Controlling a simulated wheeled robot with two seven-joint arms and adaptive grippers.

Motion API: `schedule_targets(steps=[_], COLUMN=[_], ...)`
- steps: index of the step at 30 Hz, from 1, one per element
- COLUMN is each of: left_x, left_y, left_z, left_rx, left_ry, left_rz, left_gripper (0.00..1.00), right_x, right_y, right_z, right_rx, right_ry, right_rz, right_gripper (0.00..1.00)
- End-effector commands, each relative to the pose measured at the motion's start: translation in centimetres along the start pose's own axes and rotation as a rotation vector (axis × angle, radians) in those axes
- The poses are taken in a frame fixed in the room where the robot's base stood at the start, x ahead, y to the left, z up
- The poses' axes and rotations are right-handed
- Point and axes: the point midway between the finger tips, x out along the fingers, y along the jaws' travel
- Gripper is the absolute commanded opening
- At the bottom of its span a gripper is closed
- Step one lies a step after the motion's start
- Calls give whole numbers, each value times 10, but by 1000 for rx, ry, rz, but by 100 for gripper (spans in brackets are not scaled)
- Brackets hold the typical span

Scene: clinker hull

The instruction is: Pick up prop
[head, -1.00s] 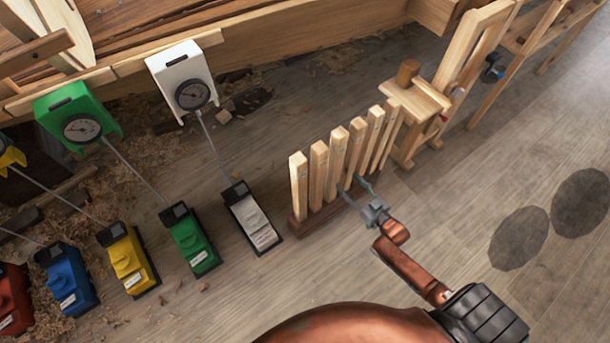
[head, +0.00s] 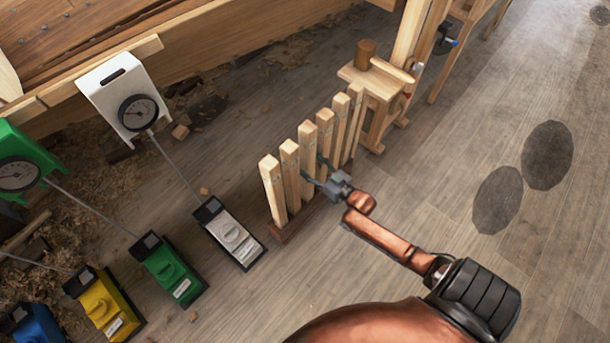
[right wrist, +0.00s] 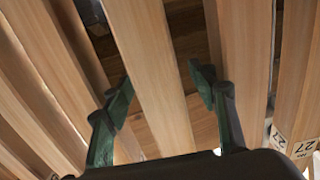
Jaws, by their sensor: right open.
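Several pale wooden props (head: 272,185) stand upright in a row in a dark wooden rack (head: 284,233). My right gripper (head: 314,169) reaches in from the right at the row's middle. In the right wrist view, my open gripper (right wrist: 162,78) has one green finger on each side of a prop (right wrist: 150,50). Neighbouring props stand close outside the fingers. My left gripper is not in view.
A wooden stand (head: 381,90) is just beyond the rack's far end. A white gauge box (head: 118,90) is joined by a rod to a white unit (head: 230,235) left of the rack. Green (head: 168,270) and yellow (head: 105,305) units stand farther left. Floor (head: 440,190) to the right is clear.

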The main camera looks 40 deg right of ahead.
Motion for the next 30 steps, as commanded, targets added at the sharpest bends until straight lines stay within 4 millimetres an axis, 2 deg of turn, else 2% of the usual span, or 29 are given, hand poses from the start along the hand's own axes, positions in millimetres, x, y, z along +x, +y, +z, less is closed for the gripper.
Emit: schedule_targets(steps=[7,30], left_x=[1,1], left_y=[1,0], left_z=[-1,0], left_rx=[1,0], left_ry=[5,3], left_rz=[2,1], left_gripper=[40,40], right_x=[2,1], right_y=[0,0], right_z=[-1,-1], right_rx=[-1,0], right_ry=[1,0], right_rz=[0,0], right_gripper=[53,0])
